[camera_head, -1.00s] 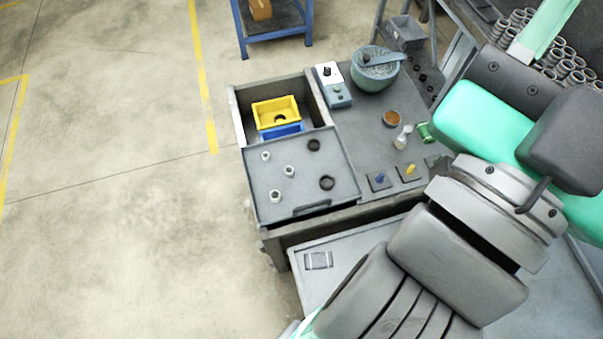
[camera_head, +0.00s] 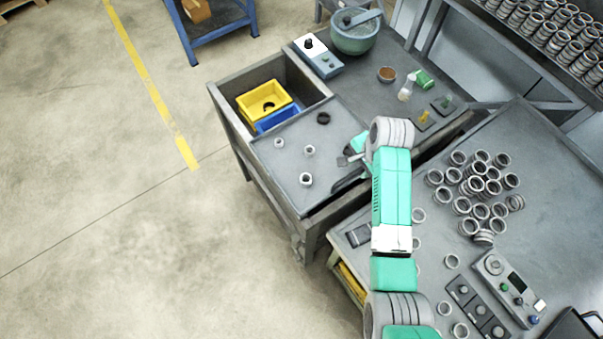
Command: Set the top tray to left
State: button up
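The top tray (camera_head: 290,177) is a flat grey sliding tray over the front part of a grey bin on the workbench. The rear part of the bin is uncovered. Light metal rings (camera_head: 306,180) and a dark ring (camera_head: 323,118) sit on the tray. My gripper (camera_head: 346,160) is at the tray's right side, low over or near its surface. I cannot tell whether the fingers are open or touch the tray.
A yellow box (camera_head: 258,114) and a blue box (camera_head: 277,119) stand in the bin's open part. A control box (camera_head: 318,62), a mortar (camera_head: 354,38) and small items stand behind. Several loose rings (camera_head: 480,185) lie on the right table. Floor at left is clear.

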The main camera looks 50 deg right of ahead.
aim_at(352, 175)
jog(key=f, duration=0.2)
jog(key=w+f, duration=0.1)
jog(key=f, duration=0.4)
jog(key=shift+w+d+f+b, duration=0.15)
jog(key=shift+d+f+b, duration=0.15)
jog(key=shift+b, duration=0.1)
jog(key=shift+c, duration=0.3)
grip_shut()
